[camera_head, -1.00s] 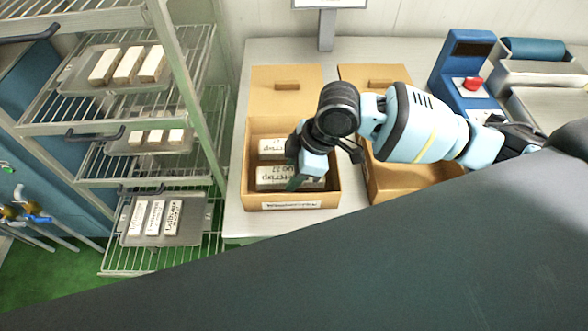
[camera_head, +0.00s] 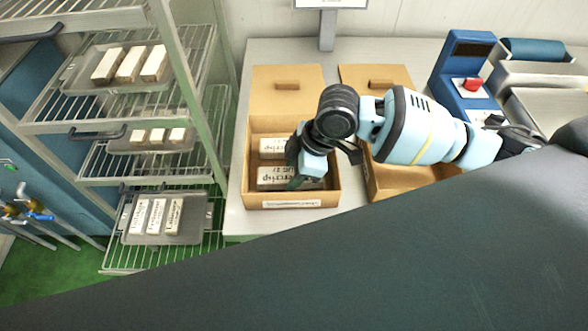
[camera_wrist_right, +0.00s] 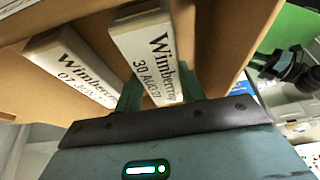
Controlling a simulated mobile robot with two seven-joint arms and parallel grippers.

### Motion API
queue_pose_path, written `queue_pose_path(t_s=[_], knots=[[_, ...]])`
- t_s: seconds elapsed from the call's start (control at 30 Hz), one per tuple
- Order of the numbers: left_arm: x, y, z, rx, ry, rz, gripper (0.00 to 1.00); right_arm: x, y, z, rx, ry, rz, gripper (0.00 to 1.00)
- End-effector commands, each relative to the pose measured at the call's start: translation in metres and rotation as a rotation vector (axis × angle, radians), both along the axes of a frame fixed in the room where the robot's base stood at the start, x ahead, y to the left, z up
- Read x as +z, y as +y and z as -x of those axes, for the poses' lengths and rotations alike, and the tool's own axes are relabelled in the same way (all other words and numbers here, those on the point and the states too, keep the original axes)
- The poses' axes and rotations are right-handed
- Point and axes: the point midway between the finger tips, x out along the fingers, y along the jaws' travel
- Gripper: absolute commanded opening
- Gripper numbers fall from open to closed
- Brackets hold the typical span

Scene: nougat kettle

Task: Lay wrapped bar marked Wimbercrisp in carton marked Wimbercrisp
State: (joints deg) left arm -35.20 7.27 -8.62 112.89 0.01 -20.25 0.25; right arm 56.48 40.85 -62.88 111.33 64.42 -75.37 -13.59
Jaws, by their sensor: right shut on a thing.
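The left carton (camera_head: 249,185) stands open on the table, with a label on its front too small to read in the head view. My right gripper (camera_head: 298,180) reaches into it. In the right wrist view my right gripper (camera_wrist_right: 160,95) is shut on a white wrapped bar (camera_wrist_right: 146,52) reading "Wimbercrisp, 30 AUG 27". This held bar (camera_head: 272,178) lies level near the carton's front; whether it touches the floor is hidden. A second Wimbercrisp bar (camera_wrist_right: 72,68) lies beside it, farther back in the carton in the head view (camera_head: 272,146). My left gripper is out of view.
A second open carton (camera_head: 385,183) stands to the right, partly behind my right arm. A rack (camera_head: 205,120) at left holds trays of bars (camera_head: 155,215). A blue box with a red button (camera_head: 472,84) stands at the back right.

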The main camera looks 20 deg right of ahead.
Motion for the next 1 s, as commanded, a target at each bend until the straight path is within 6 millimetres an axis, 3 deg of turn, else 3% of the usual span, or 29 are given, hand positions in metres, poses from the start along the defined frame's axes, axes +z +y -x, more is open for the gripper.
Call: queue_pose_path(t_s=[0.9,0.93,1.0], knots=[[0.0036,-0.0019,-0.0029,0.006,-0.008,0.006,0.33,-0.0040,-0.0003,-0.0003,0.000,0.000,0.000,0.13],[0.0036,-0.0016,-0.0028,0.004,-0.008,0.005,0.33,-0.0039,-0.0003,-0.0003,0.000,0.000,0.000,0.42],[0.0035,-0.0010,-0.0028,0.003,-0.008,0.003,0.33,-0.0039,-0.0003,-0.0003,0.000,0.000,0.000,0.51]])
